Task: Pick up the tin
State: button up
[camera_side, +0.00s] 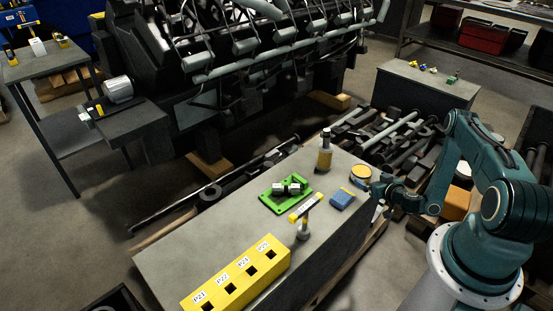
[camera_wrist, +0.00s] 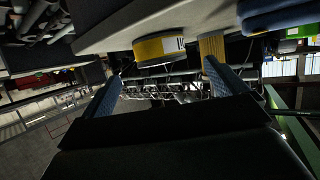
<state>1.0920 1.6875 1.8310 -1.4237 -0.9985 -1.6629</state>
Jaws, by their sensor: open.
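The tin (camera_side: 361,173) is a short round can with a yellow side and a pale lid. It stands on the grey bench top (camera_side: 200,240) near its right end, beside a blue block-like item (camera_side: 342,198). My gripper (camera_side: 377,190) is low at the bench's right edge, close to the tin. In the wrist view, the tin (camera_wrist: 160,49) shows between and ahead of the two open fingers (camera_wrist: 162,70); the bench is at the top of that picture. Nothing is held. I cannot tell the exact gap between the fingers and tin.
A bottle (camera_side: 324,152) stands behind the tin. A stamp-like tool (camera_side: 304,215) stands nearby. A yellow labelled block (camera_side: 238,275) lies at the front. The bench top between tray and block is clear.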

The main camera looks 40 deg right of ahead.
aim_at(364, 173)
jog(key=shift+w, duration=0.15)
jog(key=shift+w+d+f, duration=0.3)
jog(key=shift+w+d, duration=0.05)
jog(key=shift+w, duration=0.2)
jog(key=shift+w, duration=0.15)
jog(key=shift+x, duration=2.8)
jog(key=shift+d, duration=0.1)
jog(key=c, duration=1.3)
jog(key=shift+r, duration=0.1)
notch_tip(364, 173, up, 20)
